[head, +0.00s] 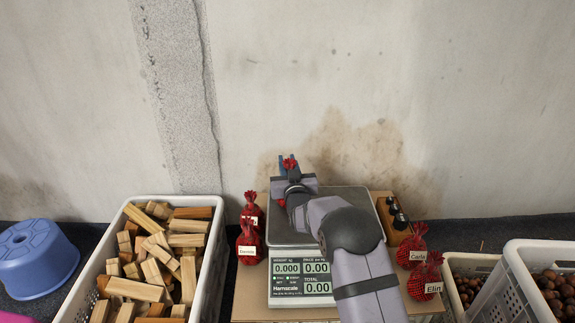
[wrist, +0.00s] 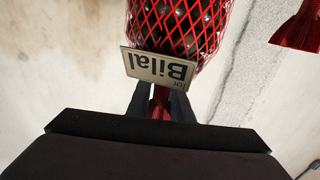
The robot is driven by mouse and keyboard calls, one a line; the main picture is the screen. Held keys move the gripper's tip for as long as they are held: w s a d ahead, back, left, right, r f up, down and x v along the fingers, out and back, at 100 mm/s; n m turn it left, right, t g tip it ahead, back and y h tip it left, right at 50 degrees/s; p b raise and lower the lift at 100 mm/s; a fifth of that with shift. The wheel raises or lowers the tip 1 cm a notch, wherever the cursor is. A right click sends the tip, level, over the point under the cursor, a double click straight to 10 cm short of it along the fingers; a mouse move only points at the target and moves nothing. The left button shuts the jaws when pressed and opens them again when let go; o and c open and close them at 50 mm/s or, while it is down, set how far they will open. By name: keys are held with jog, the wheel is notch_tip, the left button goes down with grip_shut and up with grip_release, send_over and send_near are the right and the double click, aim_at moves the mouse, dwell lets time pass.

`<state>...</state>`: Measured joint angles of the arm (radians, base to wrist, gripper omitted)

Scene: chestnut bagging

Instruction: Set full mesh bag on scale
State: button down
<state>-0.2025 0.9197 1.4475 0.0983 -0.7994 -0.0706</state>
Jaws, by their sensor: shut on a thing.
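My gripper (head: 288,161) is shut on the neck of a red mesh bag of chestnuts (wrist: 180,25), labelled "for Bilal" (wrist: 160,67). Whether the bag's underside is clear of the plate is hidden, though the zero reading shows no load.
Red bags stand left (head: 249,243) and right (head: 425,277) of the scale. A wood crate (head: 140,205) and blue stool (head: 38,258) are left, chestnut crates (head: 515,275) right. The wall is behind.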

jog(key=shift+r, duration=0.1)
jog(key=c, duration=1.6)
grip_release()
jog(key=shift+f, duration=0.2)
jog(key=shift+s+r, duration=0.1)
jog(key=shift+r, duration=0.1)
jog(key=shift+s, duration=0.6)
jog(key=s+p, duration=0.1)
jog(key=s, duration=0.2)
jog(key=s+d+p, duration=0.1)
jog(key=s, duration=0.3)
jog(key=s+p, duration=0.1)
jog(key=s, duration=0.2)
jog(key=shift+s+d, duration=0.25)
jog(key=shift+d+f, duration=0.1)
